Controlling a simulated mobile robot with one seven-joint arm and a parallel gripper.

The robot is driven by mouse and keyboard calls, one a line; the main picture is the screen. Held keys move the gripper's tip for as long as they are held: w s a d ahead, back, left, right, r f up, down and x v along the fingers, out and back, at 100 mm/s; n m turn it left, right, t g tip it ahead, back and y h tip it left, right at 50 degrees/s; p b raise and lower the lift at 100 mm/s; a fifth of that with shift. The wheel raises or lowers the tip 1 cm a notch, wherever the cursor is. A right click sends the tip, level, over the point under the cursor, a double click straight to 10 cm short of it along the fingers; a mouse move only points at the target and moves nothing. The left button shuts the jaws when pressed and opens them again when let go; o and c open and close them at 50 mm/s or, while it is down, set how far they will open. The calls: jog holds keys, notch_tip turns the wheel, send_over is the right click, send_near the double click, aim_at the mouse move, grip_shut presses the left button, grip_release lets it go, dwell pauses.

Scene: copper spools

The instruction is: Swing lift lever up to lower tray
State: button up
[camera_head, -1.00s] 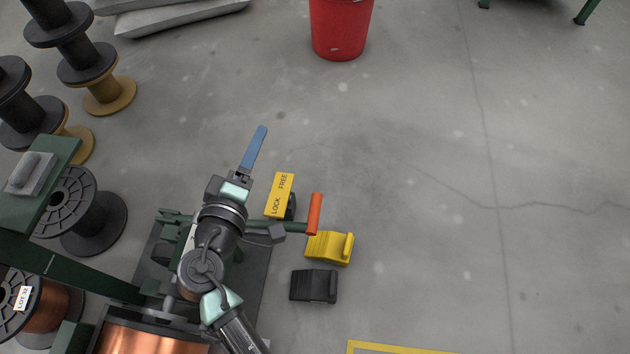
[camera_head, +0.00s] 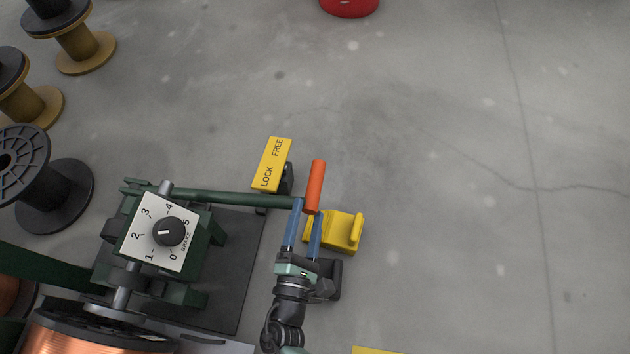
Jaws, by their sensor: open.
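The lever is a green bar (camera_head: 235,198) running right from the green machine, with an upright orange grip (camera_head: 315,186) at its right end. My gripper (camera_head: 307,208) reaches up from below. Its two blue fingers are open and apart, with the tips at the lower end of the orange grip, one to each side. I cannot tell whether either finger touches it. No tray can be made out for certain; a dark flat plate (camera_head: 236,285) lies under the machine.
A yellow LOCK/FREE sign (camera_head: 272,164) stands just left of the grip. A yellow pedal-like piece (camera_head: 345,230) and a black one (camera_head: 332,275) sit close right of my gripper. A brake dial (camera_head: 168,232) and copper spool (camera_head: 70,338) are at left. Floor at right is clear.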

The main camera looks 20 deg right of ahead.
aim_at(316, 182)
jog(key=b+x, duration=0.3)
jog(key=x, duration=0.4)
jog(key=shift+w+d+f, duration=0.1)
jog(key=shift+w+d, duration=0.1)
jog(key=shift+w, duration=0.1)
jog(key=shift+w+d, duration=0.25)
jog(key=shift+w, duration=0.15)
grip_shut()
jog(key=shift+s, duration=0.1)
